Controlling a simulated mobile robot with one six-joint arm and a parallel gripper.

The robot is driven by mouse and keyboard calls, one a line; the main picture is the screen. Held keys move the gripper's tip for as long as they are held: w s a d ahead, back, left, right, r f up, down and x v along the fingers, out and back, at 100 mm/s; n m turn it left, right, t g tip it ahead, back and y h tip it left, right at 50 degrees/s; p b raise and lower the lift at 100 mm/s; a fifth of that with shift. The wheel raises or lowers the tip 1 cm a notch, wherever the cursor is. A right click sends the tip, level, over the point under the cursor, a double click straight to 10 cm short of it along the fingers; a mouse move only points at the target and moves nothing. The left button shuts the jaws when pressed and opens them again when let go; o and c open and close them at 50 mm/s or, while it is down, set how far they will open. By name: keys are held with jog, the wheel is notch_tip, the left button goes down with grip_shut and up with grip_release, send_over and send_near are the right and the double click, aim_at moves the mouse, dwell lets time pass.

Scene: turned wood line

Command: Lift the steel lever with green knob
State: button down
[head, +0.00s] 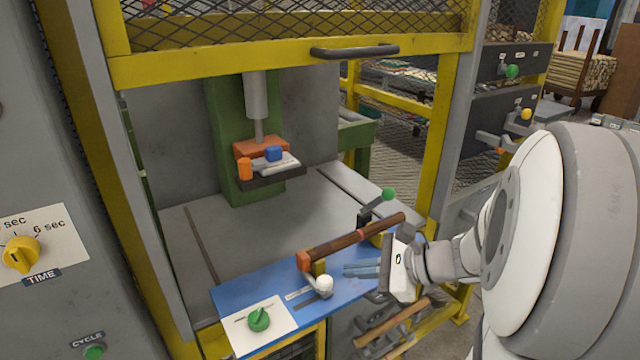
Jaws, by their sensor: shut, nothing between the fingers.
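A short steel lever with a green knob (388,194) rises from a dark block at the back right edge of the blue panel (240,294). Its shaft tilts up to the right. My gripper (347,269) is over the right part of the blue panel, in front of and below the lever, apart from it. Its fingers point left, shut and empty. A brown wooden bar (350,242) with an orange end lies between my gripper and the lever, and partly hides the lever's base.
A white ball knob (325,285) and a green rotary knob (259,319) are on the blue panel. A yellow guard frame (290,62) surrounds the green press (226,140). Another green knob (512,71) is on a dark panel at right. The grey press table (250,225) is mostly clear.

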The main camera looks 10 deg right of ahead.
jog(key=w+d+f+m+t+h+b, duration=0.1)
jog(key=w+d+f+m+t+b, duration=0.2)
jog(key=d+m+t, duration=0.5)
jog(key=m+t+h, duration=0.2)
jog(key=m+h, duration=0.2)
jog(key=m, duration=0.1)
send_near(382, 202)
jog(key=w+f, duration=0.1)
jog(key=f, duration=0.1)
jog(key=w+a+f, duration=0.1)
jog(key=w, duration=0.1)
jog(key=shift+f, duration=0.4)
jog(key=shift+w+r+p, duration=0.2)
jog(key=shift+w+r, duration=0.1)
jog(key=shift+r, duration=0.35)
jog(key=shift+w+r+p, duration=0.25)
jog(key=shift+w+r, duration=0.05)
jog(key=shift+r, duration=0.3)
jog(key=shift+w+r+p, duration=0.2)
jog(key=shift+w+r, duration=0.1)
jog(key=shift+r, duration=0.35)
